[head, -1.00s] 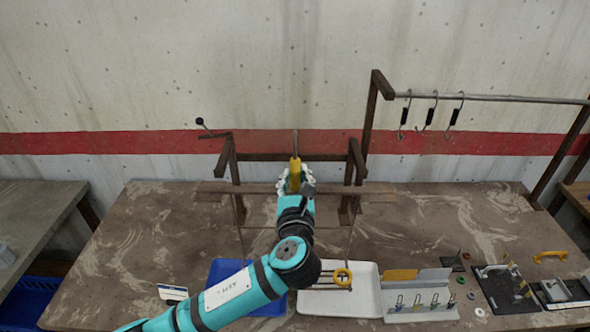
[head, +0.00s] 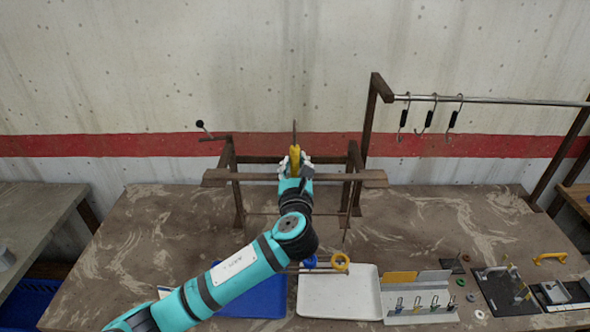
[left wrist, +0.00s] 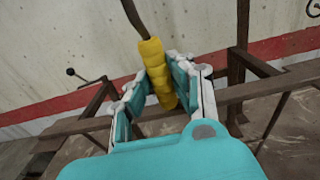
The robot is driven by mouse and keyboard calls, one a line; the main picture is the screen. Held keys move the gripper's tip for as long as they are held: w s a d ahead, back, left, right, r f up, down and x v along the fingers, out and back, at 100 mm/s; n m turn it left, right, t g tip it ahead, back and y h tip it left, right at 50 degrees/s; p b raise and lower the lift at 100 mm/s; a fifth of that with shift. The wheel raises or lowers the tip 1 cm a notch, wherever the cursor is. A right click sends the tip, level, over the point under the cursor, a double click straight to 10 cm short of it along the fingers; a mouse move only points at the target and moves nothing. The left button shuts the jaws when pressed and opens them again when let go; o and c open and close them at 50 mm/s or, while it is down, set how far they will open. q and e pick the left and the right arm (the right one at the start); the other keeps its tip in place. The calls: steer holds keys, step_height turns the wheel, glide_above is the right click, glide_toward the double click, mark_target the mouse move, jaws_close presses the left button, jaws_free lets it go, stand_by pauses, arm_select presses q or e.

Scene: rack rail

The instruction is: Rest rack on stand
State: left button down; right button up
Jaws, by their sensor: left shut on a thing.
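My left gripper (head: 295,168) is shut on a yellow grip (head: 294,152), which also shows between the fingers in the left wrist view (left wrist: 157,75). A dark rod rises from the grip. A long brown bar (head: 222,178), seemingly the rack, runs crosswise behind the gripper; its join to the grip is hidden. The dark stand (head: 237,205) has posts on both sides of the gripper, and its right post shows in the left wrist view (left wrist: 236,80). My right gripper is not in view.
A yellow ring (head: 340,262) and a blue ring (head: 310,262) show low, near a white tray (head: 338,300) and a blue tray (head: 255,300). A rail with hooks (head: 490,99) stands at right. Small fixtures (head: 505,285) fill the front right. A black-knobbed lever (head: 201,125) stands left.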

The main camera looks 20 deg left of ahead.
arm_select(q)
steer(key=shift+x, duration=0.95)
steer(key=b+x, duration=0.2)
steer(key=x, duration=0.2)
steer(key=shift+r, duration=0.15)
